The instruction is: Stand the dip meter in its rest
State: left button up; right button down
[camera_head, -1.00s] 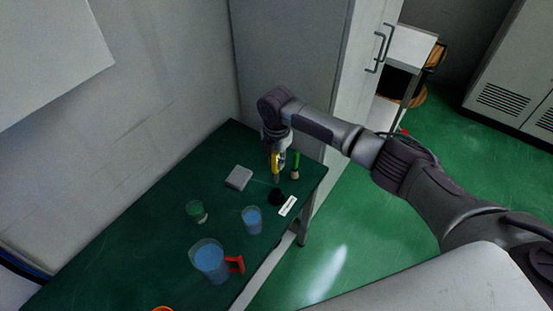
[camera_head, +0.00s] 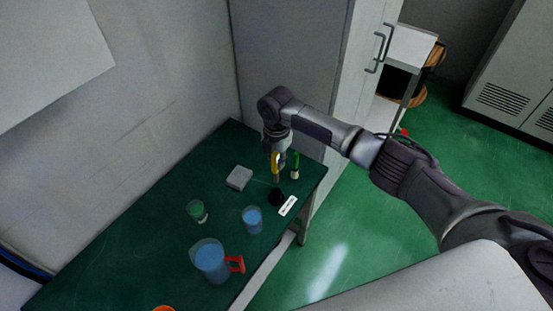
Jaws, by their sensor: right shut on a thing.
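My right gripper (camera_head: 277,152) is over the far end of the green table, pointing down and shut on a slim yellow tool, which looks like the dip meter (camera_head: 275,164). The tool is about upright, with a greyish lower end. A small round black piece (camera_head: 276,197), perhaps the rest, lies on the table just below the tool in the picture. The tool's tip appears apart from it; its exact height above the table is hard to tell. My left gripper is not in view.
A green-topped upright item (camera_head: 295,167) stands close right of the gripper. A grey block (camera_head: 239,178), white label (camera_head: 288,206), green-filled glass (camera_head: 197,211), blue-filled beaker (camera_head: 252,219) and red-handled jug (camera_head: 211,262) stand nearby. A tall cabinet (camera_head: 290,60) borders the table's far end.

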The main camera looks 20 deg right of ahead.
aim_at(276, 179)
jog(key=shift+f+b, duration=3.6)
jog(key=shift+f, duration=1.5)
jog(key=c, duration=1)
grip_release()
jog(key=shift+r, duration=0.1)
notch_tip(276, 179, up, 12)
jog(key=shift+f, duration=0.1)
